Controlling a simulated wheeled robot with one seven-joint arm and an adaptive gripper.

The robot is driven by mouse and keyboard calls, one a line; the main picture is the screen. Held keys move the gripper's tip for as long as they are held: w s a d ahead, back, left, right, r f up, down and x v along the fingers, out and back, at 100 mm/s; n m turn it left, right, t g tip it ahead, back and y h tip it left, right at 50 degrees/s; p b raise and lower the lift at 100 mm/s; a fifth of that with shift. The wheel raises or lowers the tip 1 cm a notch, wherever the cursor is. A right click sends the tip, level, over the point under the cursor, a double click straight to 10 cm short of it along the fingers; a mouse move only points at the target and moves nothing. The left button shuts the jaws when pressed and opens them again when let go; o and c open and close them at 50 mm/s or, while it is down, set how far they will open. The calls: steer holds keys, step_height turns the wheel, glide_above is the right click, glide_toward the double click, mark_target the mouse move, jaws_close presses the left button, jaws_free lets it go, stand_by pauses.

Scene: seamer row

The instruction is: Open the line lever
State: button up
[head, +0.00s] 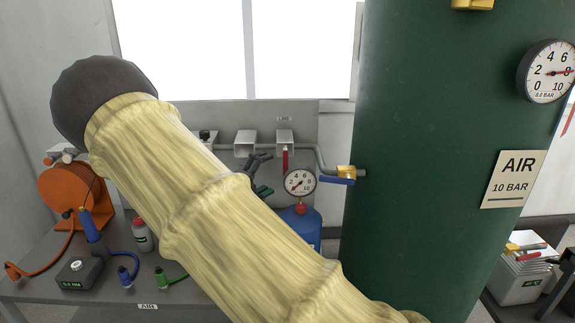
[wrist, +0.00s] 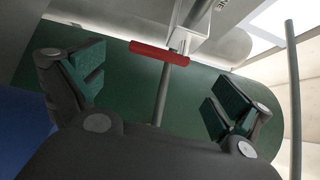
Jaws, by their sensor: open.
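The line lever is a red handle (head: 285,159) below a small grey box marked LINE on the grey back panel. In the head view it hangs about upright on the pipe. In the wrist view the red lever (wrist: 159,52) lies across the upper middle, slightly tilted, in front of the pipe. My gripper (wrist: 157,86) is open, with its green-padded fingers wide apart and nothing between them. The lever is beyond the fingertips, and I see no contact. In the head view only part of my gripper (head: 262,175) shows, left of the lever; my arm hides the rest.
A pressure gauge (head: 300,182) and a blue vessel (head: 304,225) stand just right of my gripper. A brass valve with a blue handle (head: 338,180) joins the pipe to the large green tank (head: 430,140). The bench (head: 60,287) at left holds an orange reel (head: 72,195) and fittings.

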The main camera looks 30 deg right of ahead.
mark_target(285, 164)
steer(key=p+x, duration=0.1)
steer(key=x, duration=0.6)
steer(key=shift+w+d, duration=0.15)
steer(key=shift+d, duration=0.15)
steer(key=c, duration=1.3)
steer(key=shift+f, duration=0.15)
